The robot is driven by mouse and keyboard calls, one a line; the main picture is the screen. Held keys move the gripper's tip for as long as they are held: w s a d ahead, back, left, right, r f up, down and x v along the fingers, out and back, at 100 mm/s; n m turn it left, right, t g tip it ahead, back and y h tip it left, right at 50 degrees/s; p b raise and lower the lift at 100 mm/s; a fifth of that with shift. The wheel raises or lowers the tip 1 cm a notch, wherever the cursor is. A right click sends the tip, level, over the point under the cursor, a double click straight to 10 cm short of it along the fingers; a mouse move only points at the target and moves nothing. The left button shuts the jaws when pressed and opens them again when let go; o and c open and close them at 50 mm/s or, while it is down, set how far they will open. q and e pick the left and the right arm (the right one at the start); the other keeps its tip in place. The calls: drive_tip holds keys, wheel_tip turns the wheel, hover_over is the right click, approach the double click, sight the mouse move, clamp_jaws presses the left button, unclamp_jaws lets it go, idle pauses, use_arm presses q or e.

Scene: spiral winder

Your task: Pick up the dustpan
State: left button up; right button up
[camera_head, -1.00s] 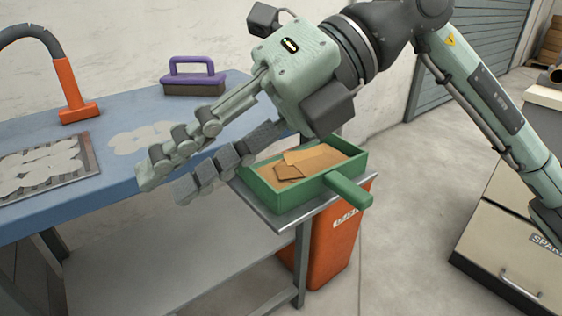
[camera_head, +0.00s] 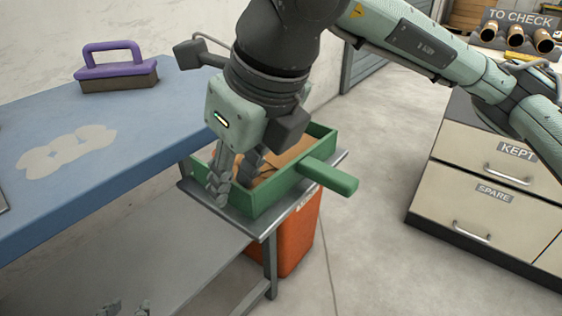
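The green dustpan (camera_head: 273,196) sits on a grey metal shelf at the right end of the blue table. Its handle (camera_head: 329,177) sticks out to the right, and brown pieces (camera_head: 290,152) lie inside it. My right gripper (camera_head: 233,186) points down at the dustpan's left end. Its fingers look apart, one at the left outer side and one further in. I cannot tell whether they touch the wall. The gripper hides the dustpan's left and back parts. Two fingertips of my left gripper (camera_head: 127,308) show apart at the bottom edge, with nothing seen between them.
A purple-handled brush (camera_head: 117,68) stands on the blue table (camera_head: 110,155) near pale flat patches (camera_head: 65,150). An orange bin (camera_head: 296,240) is below the dustpan's shelf (camera_head: 262,232). Drawers (camera_head: 480,187) labelled KEPT and SPARE stand at right, with clear floor between.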

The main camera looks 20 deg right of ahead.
drive_tip(key=shift+w+a+f, duration=0.15)
drive_tip(key=shift+w+f, duration=0.05)
drive_tip(key=shift+f, duration=0.45)
clamp_jaws()
use_arm(q)
drive_tip(key=shift+w+d+r, duration=0.1)
use_arm(e)
drive_tip(key=shift+r, duration=0.2)
